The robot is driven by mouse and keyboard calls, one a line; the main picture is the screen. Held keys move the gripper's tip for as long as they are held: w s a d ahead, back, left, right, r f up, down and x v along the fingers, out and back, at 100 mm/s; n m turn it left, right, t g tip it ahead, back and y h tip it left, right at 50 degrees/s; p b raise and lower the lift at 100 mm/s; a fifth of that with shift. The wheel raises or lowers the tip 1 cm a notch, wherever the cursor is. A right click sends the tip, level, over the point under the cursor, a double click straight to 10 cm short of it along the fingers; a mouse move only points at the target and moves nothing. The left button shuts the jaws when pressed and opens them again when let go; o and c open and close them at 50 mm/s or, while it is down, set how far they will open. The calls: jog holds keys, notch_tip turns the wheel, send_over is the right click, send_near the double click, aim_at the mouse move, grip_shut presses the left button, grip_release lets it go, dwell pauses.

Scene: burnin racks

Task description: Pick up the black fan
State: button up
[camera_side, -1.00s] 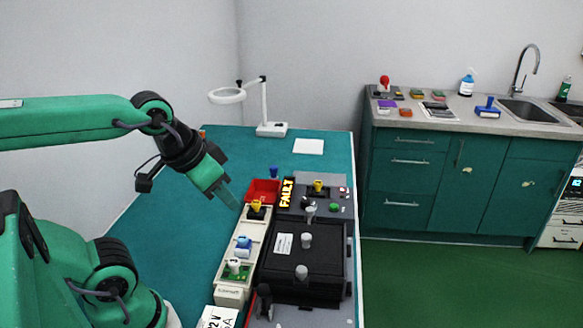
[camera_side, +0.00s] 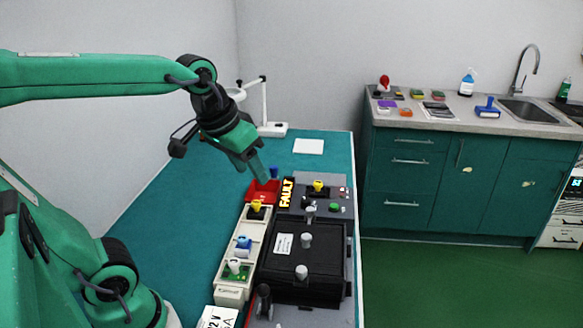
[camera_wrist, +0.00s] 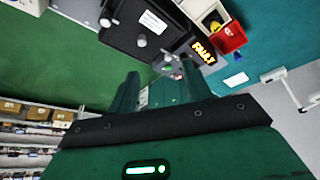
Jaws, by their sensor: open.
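A small black part with a yellow knob (camera_side: 256,210), which may be the black fan, sits at the far end of the cream tray (camera_side: 229,293). A similar yellow-knobbed black part (camera_side: 318,188) is in the far part of the grey rack (camera_side: 343,215); I cannot tell for certain which is the fan. My gripper (camera_side: 263,174) is open and empty, above the far end of the tray near the red bin (camera_side: 252,197), apart from both parts. In the wrist view my gripper's two fingers (camera_wrist: 160,75) stand apart, and a yellow knob (camera_wrist: 214,25) shows beside the red bin.
A lit FAULT sign (camera_side: 287,192) stands between bin and rack. A black box (camera_side: 320,261) with upright grey knobs fills the rack's middle. The tray also holds blue (camera_side: 243,243) and green (camera_side: 235,272) parts. A magnifier lamp (camera_side: 265,110) stands behind. Table left of the tray is clear.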

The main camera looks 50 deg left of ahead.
jog(key=w+a+r+n+g, duration=0.1)
jog(key=w+a+n, duration=0.1)
jog(key=w, duration=0.7)
jog(key=n+g, duration=0.4)
jog(key=n, duration=0.1)
send_over(318, 182)
notch_tip(318, 182, down, 12)
jog(key=shift+s+d+f, duration=0.1)
jog(key=shift+s, duration=0.05)
jog(key=shift+f, duration=0.2)
jog(key=shift+f, duration=0.1)
jog(key=shift+f, duration=1.2)
jog(key=shift+f, duration=0.1)
jog(key=shift+f, duration=2.5)
